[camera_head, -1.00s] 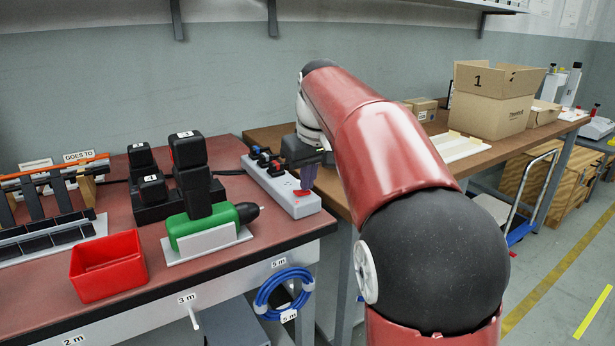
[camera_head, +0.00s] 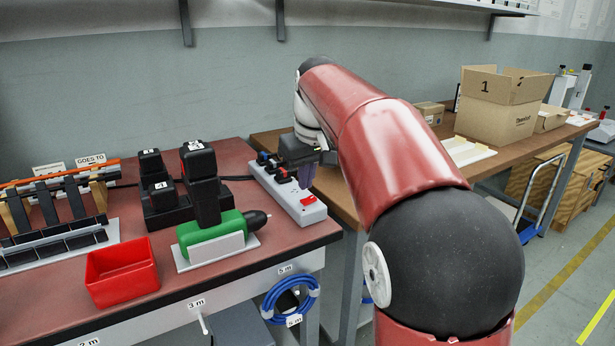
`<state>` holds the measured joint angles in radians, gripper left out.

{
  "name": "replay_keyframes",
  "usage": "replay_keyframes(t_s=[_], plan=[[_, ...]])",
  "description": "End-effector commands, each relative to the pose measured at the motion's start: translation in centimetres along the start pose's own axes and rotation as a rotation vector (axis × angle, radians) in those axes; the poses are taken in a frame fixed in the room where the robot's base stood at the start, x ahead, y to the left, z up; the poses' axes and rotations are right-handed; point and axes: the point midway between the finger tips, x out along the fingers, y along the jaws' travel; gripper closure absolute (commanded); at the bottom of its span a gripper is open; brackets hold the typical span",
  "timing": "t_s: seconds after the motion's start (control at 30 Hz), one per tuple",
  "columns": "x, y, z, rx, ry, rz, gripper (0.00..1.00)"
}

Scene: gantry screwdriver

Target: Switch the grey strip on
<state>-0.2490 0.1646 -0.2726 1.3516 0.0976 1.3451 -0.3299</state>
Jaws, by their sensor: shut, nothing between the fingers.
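The grey power strip (camera_head: 283,193) lies along the right end of the red-topped bench, with several plugs in its far part. A red switch (camera_head: 308,200) is at its near end and looks bright red. My gripper (camera_head: 306,186) points down over the strip, just behind the switch in the picture. Its fingers are shut and empty. I cannot tell whether the fingertips touch the strip. My wrist and arm hide part of the area behind.
Black chargers (camera_head: 163,205) and a green screwdriver (camera_head: 212,232) on a white stand are left of the strip. A red bin (camera_head: 122,272) sits at the bench's front. A brown table with a cardboard box (camera_head: 500,105) is behind my arm.

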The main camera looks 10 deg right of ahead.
Motion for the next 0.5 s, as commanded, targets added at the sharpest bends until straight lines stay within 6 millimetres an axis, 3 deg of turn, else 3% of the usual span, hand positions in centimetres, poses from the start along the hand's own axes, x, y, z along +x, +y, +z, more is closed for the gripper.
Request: replay_keyframes(t_s=[0.03, 0.5], plan=[[-1.7, 0.0, -0.5, 0.000, 0.000, 0.000, 1.00], [-10.1, -0.2, -0.5, 0.000, 0.001, 0.000, 1.00]])
